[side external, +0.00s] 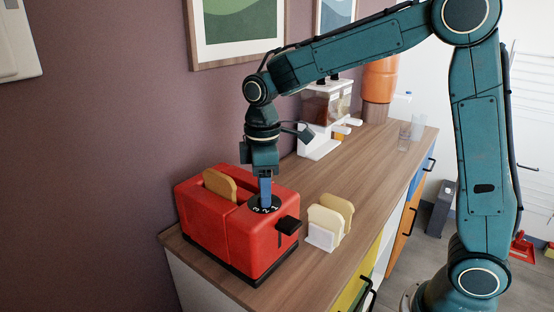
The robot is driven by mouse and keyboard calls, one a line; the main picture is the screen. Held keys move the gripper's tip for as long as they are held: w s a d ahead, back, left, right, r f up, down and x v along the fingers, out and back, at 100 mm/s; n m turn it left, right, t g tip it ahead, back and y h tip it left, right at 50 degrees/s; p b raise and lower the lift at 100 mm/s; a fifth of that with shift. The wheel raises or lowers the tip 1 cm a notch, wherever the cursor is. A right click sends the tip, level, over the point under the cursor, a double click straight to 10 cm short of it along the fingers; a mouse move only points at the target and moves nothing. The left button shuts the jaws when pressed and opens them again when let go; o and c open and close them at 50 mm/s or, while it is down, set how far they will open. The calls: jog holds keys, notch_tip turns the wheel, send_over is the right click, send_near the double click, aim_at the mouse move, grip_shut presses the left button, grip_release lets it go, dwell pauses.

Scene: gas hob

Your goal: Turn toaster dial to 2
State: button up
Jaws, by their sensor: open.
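A red toaster (237,235) stands on the near end of the wooden counter. A slice of bread (219,185) sticks out of its slot. A black dial (262,205) with white numbers is on the toaster's top, by the end with the black lever (288,226). My gripper (265,198) points straight down at the dial, with its blue fingers over or around it. The jaws are open. The fingers hide part of the dial, and I cannot tell which number it is set to or whether the fingers touch it.
A white rack (321,238) with bread slices (327,219) stands just right of the toaster. Farther back are a white dispenser (322,118), an orange container (380,80) and clear glasses (411,128). The wooden counter (372,165) is clear in the middle. The wall is close behind.

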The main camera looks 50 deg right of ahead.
jog(key=shift+r, duration=0.1)
notch_tip(320, 180, up, 14)
jog(key=shift+f, duration=0.2)
dwell(0.5)
jog(key=shift+s, duration=0.1)
jog(key=s+d+f+m+t, duration=0.2)
jog(key=s+f+m, duration=0.1)
jog(key=s, duration=0.7)
jog(key=s+d+f+m+t, duration=0.3)
jog(key=s+m, duration=0.3)
jog(key=s, duration=0.5)
jog(key=shift+s+f+t, duration=0.3)
jog(key=shift+f, duration=0.4)
